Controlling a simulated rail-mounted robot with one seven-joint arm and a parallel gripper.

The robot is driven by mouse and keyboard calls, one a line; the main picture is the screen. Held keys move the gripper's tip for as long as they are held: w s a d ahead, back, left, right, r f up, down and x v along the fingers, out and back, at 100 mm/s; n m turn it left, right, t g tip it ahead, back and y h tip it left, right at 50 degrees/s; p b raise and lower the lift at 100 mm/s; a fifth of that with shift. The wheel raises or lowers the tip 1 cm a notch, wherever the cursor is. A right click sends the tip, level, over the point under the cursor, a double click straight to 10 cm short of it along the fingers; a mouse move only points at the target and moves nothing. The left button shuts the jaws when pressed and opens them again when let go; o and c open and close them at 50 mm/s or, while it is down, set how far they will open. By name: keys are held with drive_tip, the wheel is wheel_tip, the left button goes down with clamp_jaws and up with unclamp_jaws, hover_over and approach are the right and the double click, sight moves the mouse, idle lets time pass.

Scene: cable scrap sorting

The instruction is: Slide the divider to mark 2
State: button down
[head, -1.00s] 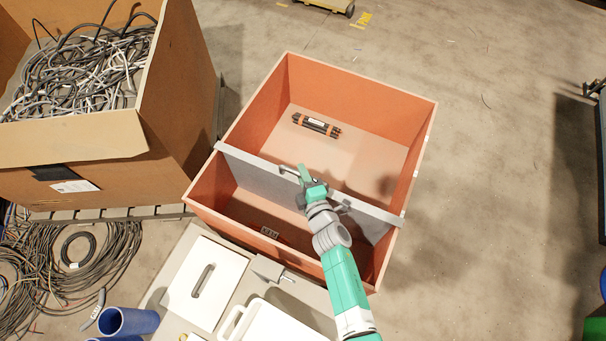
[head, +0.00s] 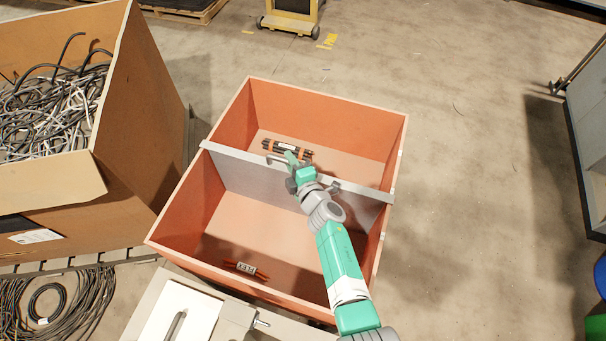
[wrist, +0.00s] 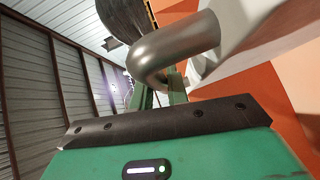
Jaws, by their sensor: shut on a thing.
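The divider (head: 240,177) is a grey metal plate standing upright across the orange bin (head: 165,228), a little behind its middle. My gripper (head: 291,160) is at the divider's top edge, shut on its bar handle (head: 274,158). In the wrist view the grey bent handle (wrist: 178,48) passes at the green fingers (wrist: 160,92), which it partly hides. Several small white marks sit along the bin's right rim, one of them (head: 383,237) in front of the divider's right end. I cannot read any numbers on them.
A black bundle with orange bands (head: 287,149) lies in the rear compartment, close behind the divider. A labelled red bundle (head: 246,268) lies in the front compartment. A cardboard box of cables (head: 150,120) stands at left. Open floor (head: 460,210) lies to the right.

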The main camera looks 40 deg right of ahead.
drive_tip(key=c, duration=1.6)
unclamp_jaws()
drive_tip(key=shift+c, duration=0.2)
drive_tip(key=shift+s+r+p, duration=0.2)
drive_tip(key=shift+s+p, duration=0.1)
drive_tip(key=shift+p, duration=0.15)
drive_tip(key=f+p+v, duration=0.1)
drive_tip(key=p+v, duration=0.3)
drive_tip(key=v, duration=0.3)
drive_tip(key=shift+s+r, duration=0.15)
drive_tip(key=shift+r, duration=0.15)
